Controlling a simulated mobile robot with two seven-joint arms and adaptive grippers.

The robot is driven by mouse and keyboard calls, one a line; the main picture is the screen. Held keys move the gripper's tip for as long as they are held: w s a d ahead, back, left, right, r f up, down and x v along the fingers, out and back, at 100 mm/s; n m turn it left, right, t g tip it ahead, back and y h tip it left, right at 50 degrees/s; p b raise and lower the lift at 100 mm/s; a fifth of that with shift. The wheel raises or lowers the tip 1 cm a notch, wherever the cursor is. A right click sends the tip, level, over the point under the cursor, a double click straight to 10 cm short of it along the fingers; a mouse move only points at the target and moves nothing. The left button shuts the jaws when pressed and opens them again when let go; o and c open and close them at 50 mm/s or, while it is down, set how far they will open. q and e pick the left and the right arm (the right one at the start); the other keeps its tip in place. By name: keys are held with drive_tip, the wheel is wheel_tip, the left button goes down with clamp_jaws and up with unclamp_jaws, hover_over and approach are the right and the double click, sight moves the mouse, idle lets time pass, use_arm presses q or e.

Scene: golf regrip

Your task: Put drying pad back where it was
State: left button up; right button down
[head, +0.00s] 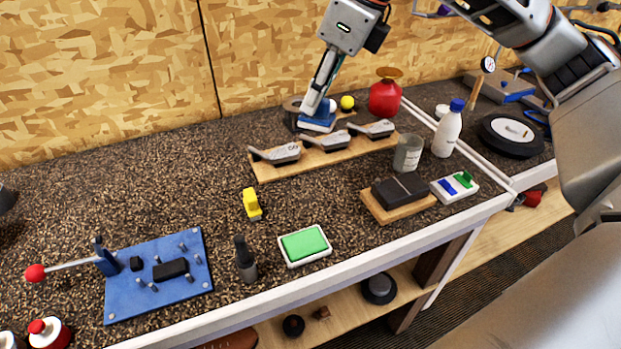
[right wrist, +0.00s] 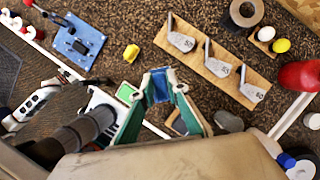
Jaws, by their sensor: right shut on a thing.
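My right gripper (head: 318,112) is shut on a blue pad (head: 318,123), which I take for the drying pad. In the head view it shows over the back of the bench, behind the club heads. In the right wrist view, the blue pad (right wrist: 158,87) sits between the fingertips (right wrist: 160,76), with bench surface around it. I cannot tell how high it is above the bench. A white tray with a green pad (head: 304,244) lies near the front edge. My left gripper is not in view.
A wooden rack (head: 265,170) holds club heads. A grey cup (head: 408,153), white bottle (head: 449,130) and red container (head: 385,97) stand right of it. A black block (head: 400,190) lies on a board. A blue fixture (head: 120,300) lies front left. The left-middle bench is clear.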

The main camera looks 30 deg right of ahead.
wheel_tip(320, 180, down, 18)
drive_tip(key=shift+s+f+b, duration=0.1)
drive_tip(key=shift+b, duration=0.25)
drive_tip(key=shift+f, duration=0.1)
drive_tip(key=c, duration=2.2)
unclamp_jaws()
drive_tip(key=shift+c, duration=0.2)
drive_tip(key=shift+o, duration=1.3)
drive_tip(key=shift+d+r, duration=0.1)
drive_tip(key=shift+r, duration=0.25)
drive_tip(key=v, duration=1.1)
drive_tip(key=shift+s+r, duration=0.15)
drive_tip(key=shift+r, duration=0.05)
